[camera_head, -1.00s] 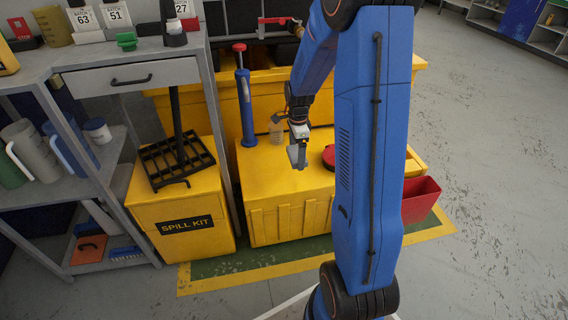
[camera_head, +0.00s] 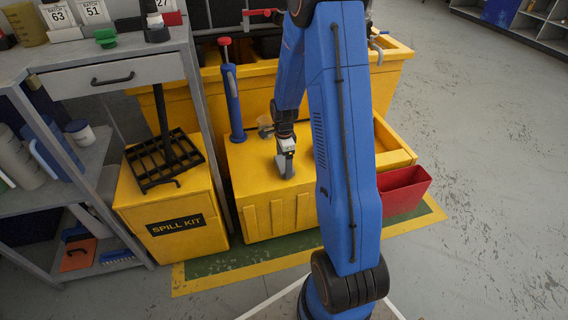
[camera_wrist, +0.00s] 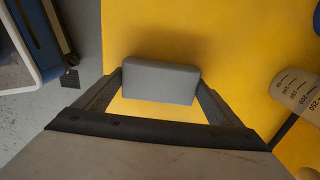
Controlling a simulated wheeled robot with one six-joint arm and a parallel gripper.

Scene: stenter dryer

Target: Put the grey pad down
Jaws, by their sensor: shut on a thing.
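The grey pad (camera_wrist: 160,82) is a small rounded block between the two fingers of my gripper (camera_wrist: 162,92) in the wrist view. The fingers are shut on its two ends. In the head view my gripper (camera_head: 285,166) points down over the flat top of the yellow chest (camera_head: 256,174), with the pad (camera_head: 286,166) small at its tip. The yellow top fills the background behind the pad in the wrist view. I cannot tell whether the pad touches that top.
A blue hand pump with a red handle (camera_head: 233,98) stands left of my gripper. A clear graduated cup (camera_wrist: 296,88) is close on the right in the wrist view. A yellow spill kit box (camera_head: 172,210) carries a black rack (camera_head: 163,160). A red bin (camera_head: 404,190) hangs at the right.

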